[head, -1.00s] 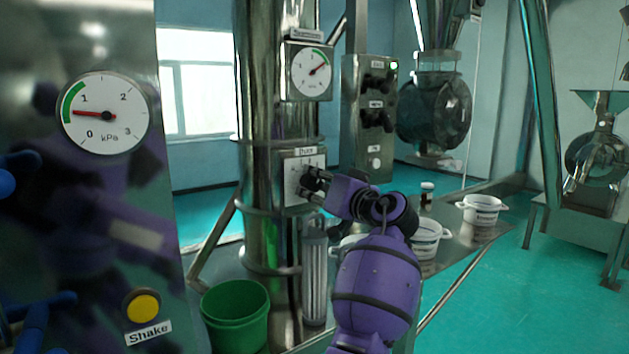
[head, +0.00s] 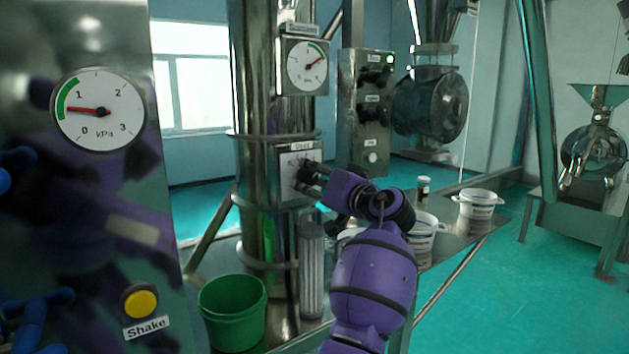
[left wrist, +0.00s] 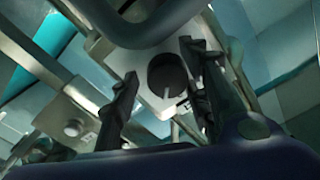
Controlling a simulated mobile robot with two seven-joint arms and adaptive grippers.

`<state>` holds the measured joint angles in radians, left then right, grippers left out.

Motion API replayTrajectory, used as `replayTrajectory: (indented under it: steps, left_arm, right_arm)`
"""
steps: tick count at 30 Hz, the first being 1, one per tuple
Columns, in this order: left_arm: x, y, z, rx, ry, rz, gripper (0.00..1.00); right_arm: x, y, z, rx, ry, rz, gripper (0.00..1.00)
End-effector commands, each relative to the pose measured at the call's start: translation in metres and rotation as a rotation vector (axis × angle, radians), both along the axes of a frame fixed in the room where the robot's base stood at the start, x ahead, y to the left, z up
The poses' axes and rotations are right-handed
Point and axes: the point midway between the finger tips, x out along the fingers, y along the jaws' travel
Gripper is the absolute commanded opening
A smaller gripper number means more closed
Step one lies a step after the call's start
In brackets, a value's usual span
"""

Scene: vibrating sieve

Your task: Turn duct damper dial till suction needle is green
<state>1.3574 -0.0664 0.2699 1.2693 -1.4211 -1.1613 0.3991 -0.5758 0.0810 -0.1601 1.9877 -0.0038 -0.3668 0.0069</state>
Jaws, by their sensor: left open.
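The duct damper dial shows as a dark knob (left wrist: 168,76) on a pale square plate in the left wrist view. In the head view its plate (head: 288,172) is on the steel duct, partly hidden by my gripper. My left gripper (head: 304,180) is open at the dial; in the left wrist view its fingers (left wrist: 160,100) lie either side of the knob, contact unclear. A round gauge (head: 308,66) sits above on the duct, its red needle pointing upper right near the end of a green arc. Its label is unreadable. My right gripper is not in view.
A kPa gauge (head: 100,109) on the left panel has its needle pointing left, at its green band. Below is a yellow Shake button (head: 139,301). A switch box (head: 365,110) stands right of the duct. A green bucket (head: 232,312) and white tubs (head: 478,204) stand lower.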

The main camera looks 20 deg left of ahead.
Motion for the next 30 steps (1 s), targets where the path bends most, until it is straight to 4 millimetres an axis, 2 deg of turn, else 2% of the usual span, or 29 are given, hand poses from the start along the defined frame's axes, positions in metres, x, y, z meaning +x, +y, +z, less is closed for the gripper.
replayTrajectory:
  steps: [5,19,24,30]
  left_arm:
    - [-0.007,-0.009,0.000,-0.001,-0.001,-0.001,0.43]
    - [-0.062,-0.082,-0.001,0.000,0.002,-0.003,0.43]
    - [-0.072,-0.094,-0.001,0.000,0.001,-0.002,0.43]
    - [-0.074,-0.097,0.000,0.000,0.001,-0.001,0.43]
  right_arm:
    - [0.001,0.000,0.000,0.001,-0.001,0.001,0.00]
    - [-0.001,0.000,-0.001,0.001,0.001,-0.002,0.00]
    - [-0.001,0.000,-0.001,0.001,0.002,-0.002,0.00]
    - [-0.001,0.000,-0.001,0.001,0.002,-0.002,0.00]
